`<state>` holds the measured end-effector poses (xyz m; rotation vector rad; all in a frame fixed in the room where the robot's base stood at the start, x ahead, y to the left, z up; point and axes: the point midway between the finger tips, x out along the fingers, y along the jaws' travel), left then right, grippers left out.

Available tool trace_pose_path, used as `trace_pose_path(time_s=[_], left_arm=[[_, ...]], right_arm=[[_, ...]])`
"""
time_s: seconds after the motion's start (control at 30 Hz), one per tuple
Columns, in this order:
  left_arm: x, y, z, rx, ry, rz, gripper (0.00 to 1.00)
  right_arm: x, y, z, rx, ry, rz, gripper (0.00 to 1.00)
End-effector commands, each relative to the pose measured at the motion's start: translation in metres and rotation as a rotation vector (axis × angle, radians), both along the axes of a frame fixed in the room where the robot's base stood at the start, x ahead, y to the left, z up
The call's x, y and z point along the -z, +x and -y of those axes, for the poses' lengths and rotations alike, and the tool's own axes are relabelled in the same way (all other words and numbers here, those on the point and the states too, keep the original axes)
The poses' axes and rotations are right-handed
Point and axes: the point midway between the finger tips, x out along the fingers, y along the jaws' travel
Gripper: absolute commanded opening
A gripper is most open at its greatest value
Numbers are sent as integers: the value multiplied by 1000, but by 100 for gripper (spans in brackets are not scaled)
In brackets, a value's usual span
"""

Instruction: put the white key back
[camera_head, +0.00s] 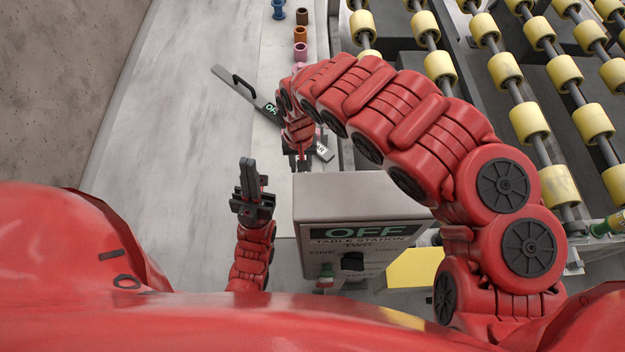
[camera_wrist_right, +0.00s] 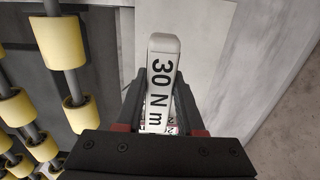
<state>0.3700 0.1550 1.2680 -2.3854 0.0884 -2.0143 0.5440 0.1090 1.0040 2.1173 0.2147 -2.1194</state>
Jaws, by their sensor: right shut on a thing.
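A white block-like piece marked "30 N m" (camera_wrist_right: 160,85), apparently the white key, stands between the fingers of my right gripper (camera_wrist_right: 160,110) in the right wrist view. The right gripper is shut on it. In the head view my right gripper (camera_head: 300,160) reaches down behind the grey box, and the arm hides most of what it holds. My left gripper (camera_head: 250,178) is left of the box, fingers pointing up the picture, apart from other things. Its fingers overlap, so I cannot tell whether it is open or shut.
A grey box with an "OFF" display (camera_head: 365,232) stands in the middle. A dark bar with a handle (camera_head: 232,82) lies slantwise beyond, partly behind my right arm. Several coloured spools (camera_head: 300,34) stand in a row. Yellow rollers (camera_head: 505,68) fill the right. The slab (camera_head: 180,110) is clear at left.

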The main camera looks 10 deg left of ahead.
Motion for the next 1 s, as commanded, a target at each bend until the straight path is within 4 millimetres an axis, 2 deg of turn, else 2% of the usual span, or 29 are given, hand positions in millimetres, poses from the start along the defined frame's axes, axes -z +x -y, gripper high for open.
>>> trace_pose_path(time_s=[0.03,0.2,0.4,0.67,1.0], left_arm=[[4,0,0,0,0,-1,0],[-3,0,0,0,0,0,0],[-6,0,0,0,0,0,0],[-14,0,0,0,0,0,0],[-14,0,0,0,0,0,0]], right_arm=[[15,-3,-1,1,1,-6,0],[36,-1,-1,0,2,-5,0],[48,-1,-1,0,1,-3,0],[76,-2,-1,1,3,-6,0],[82,1,0,2,0,1,0]])
